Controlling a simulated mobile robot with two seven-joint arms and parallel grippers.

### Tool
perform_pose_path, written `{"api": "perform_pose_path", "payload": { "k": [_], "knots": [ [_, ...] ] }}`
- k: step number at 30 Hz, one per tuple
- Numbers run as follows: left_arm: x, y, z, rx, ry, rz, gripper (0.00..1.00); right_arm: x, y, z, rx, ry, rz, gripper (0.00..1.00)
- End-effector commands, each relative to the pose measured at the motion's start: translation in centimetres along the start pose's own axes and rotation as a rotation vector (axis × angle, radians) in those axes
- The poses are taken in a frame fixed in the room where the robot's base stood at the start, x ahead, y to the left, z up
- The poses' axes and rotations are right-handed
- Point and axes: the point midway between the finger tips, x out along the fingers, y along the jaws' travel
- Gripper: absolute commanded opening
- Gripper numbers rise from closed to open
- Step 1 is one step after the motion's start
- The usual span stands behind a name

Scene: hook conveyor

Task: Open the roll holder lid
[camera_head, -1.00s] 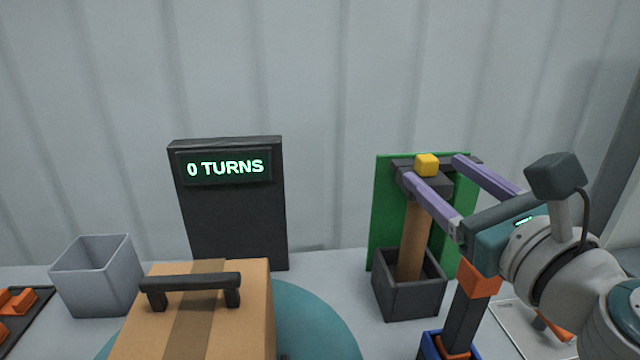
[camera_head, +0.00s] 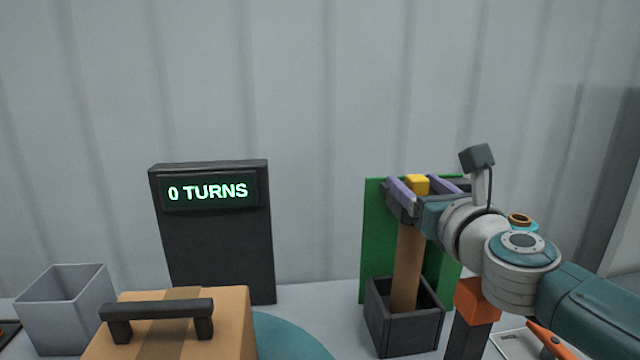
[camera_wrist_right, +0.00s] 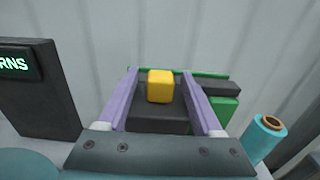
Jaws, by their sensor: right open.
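The roll holder has a green back panel (camera_head: 375,240) and a dark lid or top block with a yellow knob (camera_head: 417,184). A brown strip (camera_head: 407,265) hangs from it into a dark open box (camera_head: 390,318). The lid looks closed. My right gripper (camera_wrist_right: 159,76) is open, its two lilac fingers on either side of the yellow knob (camera_wrist_right: 160,88). In the right wrist view a gap shows beside the knob on both sides, so it is not gripped. The gripper's body hides part of the lid in the head view. My left gripper is not in view.
A black display reading "0 TURNS" (camera_head: 212,235) stands left of the holder. A cardboard box with a black handle (camera_head: 157,315) and a grey bin (camera_head: 62,310) are at front left. A teal spool (camera_wrist_right: 262,140) stands right of the holder.

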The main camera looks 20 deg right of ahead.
Motion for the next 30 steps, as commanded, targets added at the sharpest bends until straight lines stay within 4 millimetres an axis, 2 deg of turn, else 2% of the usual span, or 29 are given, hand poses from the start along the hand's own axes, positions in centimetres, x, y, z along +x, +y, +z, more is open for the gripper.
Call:
{"api": "perform_pose_path", "payload": {
  "k": [9,27,30],
  "knots": [
    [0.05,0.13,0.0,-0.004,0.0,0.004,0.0,0.23,0.02,0.05,0.0,0.0,0.001,0.66],
    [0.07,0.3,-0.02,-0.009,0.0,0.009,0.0,0.2,0.02,0.03,0.0,0.0,0.0,0.0],
    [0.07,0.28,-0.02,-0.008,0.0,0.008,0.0,0.2,0.02,0.03,0.0,0.0,0.0,0.0]
  ]
}}
